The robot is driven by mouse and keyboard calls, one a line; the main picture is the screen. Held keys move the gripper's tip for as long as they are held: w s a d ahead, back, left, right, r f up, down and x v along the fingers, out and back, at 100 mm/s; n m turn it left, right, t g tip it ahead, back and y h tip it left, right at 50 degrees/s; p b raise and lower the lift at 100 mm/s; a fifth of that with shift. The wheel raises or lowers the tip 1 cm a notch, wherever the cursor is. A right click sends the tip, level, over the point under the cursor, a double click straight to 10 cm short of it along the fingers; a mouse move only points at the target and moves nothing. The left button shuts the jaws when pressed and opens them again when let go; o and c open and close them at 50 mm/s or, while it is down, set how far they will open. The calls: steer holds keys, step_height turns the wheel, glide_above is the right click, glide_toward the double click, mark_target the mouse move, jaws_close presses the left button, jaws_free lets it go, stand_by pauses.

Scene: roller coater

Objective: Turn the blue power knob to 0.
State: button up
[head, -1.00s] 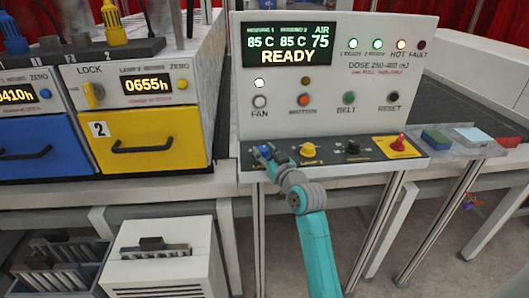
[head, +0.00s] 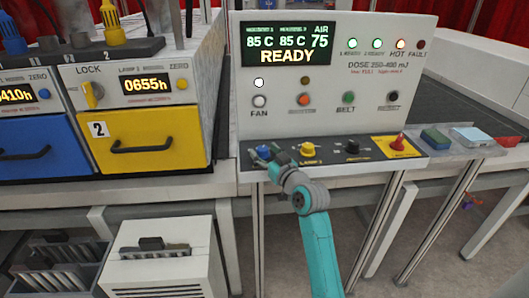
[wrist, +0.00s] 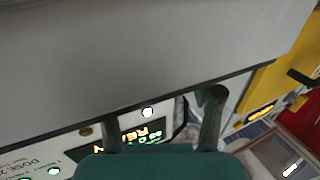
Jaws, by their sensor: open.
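The blue power knob (head: 264,151) sits at the left end of the sloped control strip (head: 325,170), below the panel with the READY display. My gripper (head: 281,161) is just right of the knob in the head view, between it and the yellow knob. Its fingertips are small there, and I cannot tell whether they touch anything. In the wrist view, the two fingers of my gripper (wrist: 160,112) stand apart with nothing held between them. The blue knob does not show in the wrist view, and its pointer setting is too small to read.
On the same strip are a yellow knob (head: 308,149), a black knob (head: 352,147) and a red switch (head: 398,142) on a yellow plate. Lamp drawers, blue (head: 35,130) and yellow (head: 160,125), stand left. A broad grey surface (wrist: 130,60) fills much of the wrist view.

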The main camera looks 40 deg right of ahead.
steer(key=s+a, duration=0.2)
steer(key=s, duration=0.9)
steer(key=shift+s+a, duration=0.15)
